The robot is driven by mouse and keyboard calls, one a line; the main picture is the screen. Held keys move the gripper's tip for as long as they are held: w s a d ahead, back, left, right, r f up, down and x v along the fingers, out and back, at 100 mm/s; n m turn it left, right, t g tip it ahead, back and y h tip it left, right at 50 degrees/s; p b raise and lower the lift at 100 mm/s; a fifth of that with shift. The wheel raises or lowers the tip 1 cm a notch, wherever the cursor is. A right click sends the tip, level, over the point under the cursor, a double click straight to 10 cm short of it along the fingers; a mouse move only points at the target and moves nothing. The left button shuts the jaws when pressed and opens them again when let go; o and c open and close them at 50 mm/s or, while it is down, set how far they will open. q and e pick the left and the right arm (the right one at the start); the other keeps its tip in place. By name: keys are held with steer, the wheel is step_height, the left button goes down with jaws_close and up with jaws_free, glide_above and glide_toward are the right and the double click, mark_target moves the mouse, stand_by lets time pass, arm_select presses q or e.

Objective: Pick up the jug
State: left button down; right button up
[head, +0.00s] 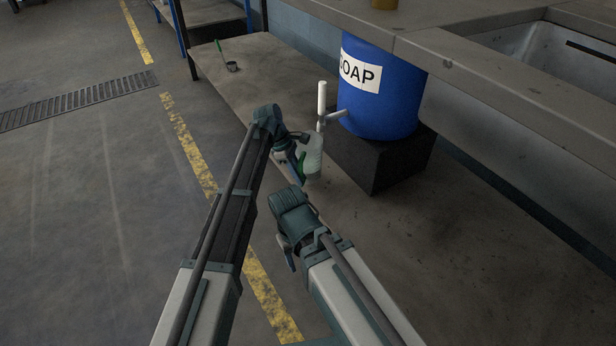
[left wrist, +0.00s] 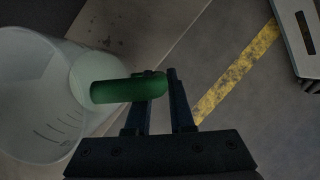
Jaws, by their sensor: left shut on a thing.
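The jug (head: 313,158) is translucent and whitish with a green handle. In the head view it is close to the tap of the blue soap barrel (head: 383,100). In the left wrist view the jug (left wrist: 45,100) fills the left side, its measuring marks visible. My left gripper (head: 296,160) is shut on the green handle (left wrist: 115,90); its fingers (left wrist: 162,85) show in the wrist view. I cannot tell whether the jug touches the surface below. My right gripper (head: 290,258) is below the left one, apart from the jug, its fingers mostly hidden by its own wrist.
The barrel stands on a black block (head: 378,160). Its tap (head: 335,117) has a white upright part (head: 321,98) near the jug. A grey counter with a sink (head: 555,60) overhangs at right. A small dark ladle (head: 231,66) lies at the back left.

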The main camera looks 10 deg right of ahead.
arm_select(q)
steer(key=w+a, duration=0.2)
steer(key=a, duration=0.4)
steer(key=w+a, duration=0.3)
steer(key=a, duration=0.3)
steer(key=shift+w+a, duration=0.25)
steer(key=shift+a, duration=0.1)
steer(key=shift+r, duration=0.15)
